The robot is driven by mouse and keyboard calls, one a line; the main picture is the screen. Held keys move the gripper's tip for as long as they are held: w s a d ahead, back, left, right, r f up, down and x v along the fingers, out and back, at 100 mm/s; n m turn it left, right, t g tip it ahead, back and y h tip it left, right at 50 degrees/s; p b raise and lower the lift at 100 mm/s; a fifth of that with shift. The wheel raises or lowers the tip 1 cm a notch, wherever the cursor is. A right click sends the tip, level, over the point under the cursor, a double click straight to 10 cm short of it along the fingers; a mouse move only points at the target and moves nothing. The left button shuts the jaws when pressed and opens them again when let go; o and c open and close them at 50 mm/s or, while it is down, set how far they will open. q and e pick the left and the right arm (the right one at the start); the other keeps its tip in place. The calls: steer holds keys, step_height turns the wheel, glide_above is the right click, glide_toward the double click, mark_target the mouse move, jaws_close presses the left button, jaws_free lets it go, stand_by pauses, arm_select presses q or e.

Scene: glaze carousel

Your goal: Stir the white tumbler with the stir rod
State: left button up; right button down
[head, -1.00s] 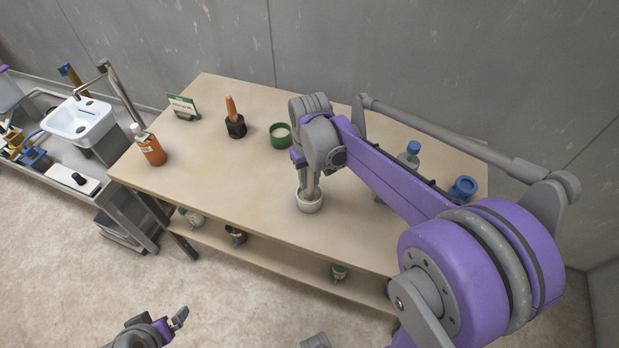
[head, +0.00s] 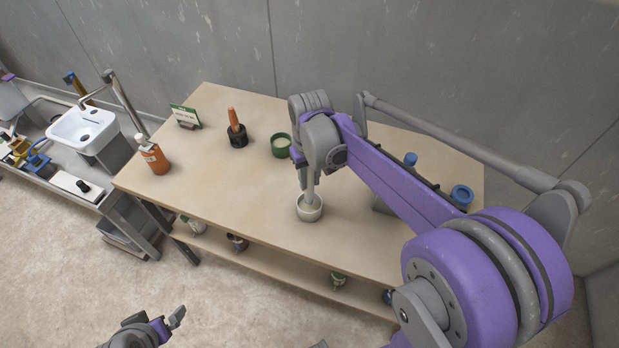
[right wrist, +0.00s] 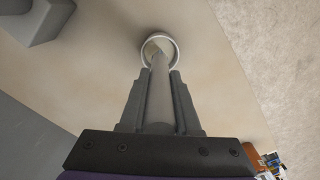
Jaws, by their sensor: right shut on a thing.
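The white tumbler (head: 310,213) stands upright near the front edge of the table, and its round rim shows in the right wrist view (right wrist: 177,47). My right gripper (head: 311,184) is above the tumbler, pointing down. In the right wrist view it is shut on a pale grey rod, the stir rod (right wrist: 159,90), which lies between its two fingers. The rod's lower end reaches into the tumbler's mouth; its tip is hard to make out. My left gripper (head: 178,317) is at the bottom of the head view, away from the table; its finger gap is unclear.
A green cup (head: 281,150), a black holder (head: 238,141) with an orange handle, an orange bottle (head: 156,160) and a small sign (head: 186,117) stand on the table (head: 210,187). Blue-topped items (head: 461,194) stand at the right, partly behind my arm. Several jars sit on the lower shelf.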

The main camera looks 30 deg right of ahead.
arm_select(q)
steer(key=r, duration=0.1)
steer(key=w+r+p, duration=0.1)
steer(key=r+p, duration=0.1)
steer(key=shift+w+r, duration=0.3)
steer(key=shift+w, duration=0.05)
arm_select(e)
step_height(320, 180, up, 5)
steer(key=shift+w, duration=0.1)
arm_select(q)
steer(key=shift+s, duration=0.1)
stand_by(0.3)
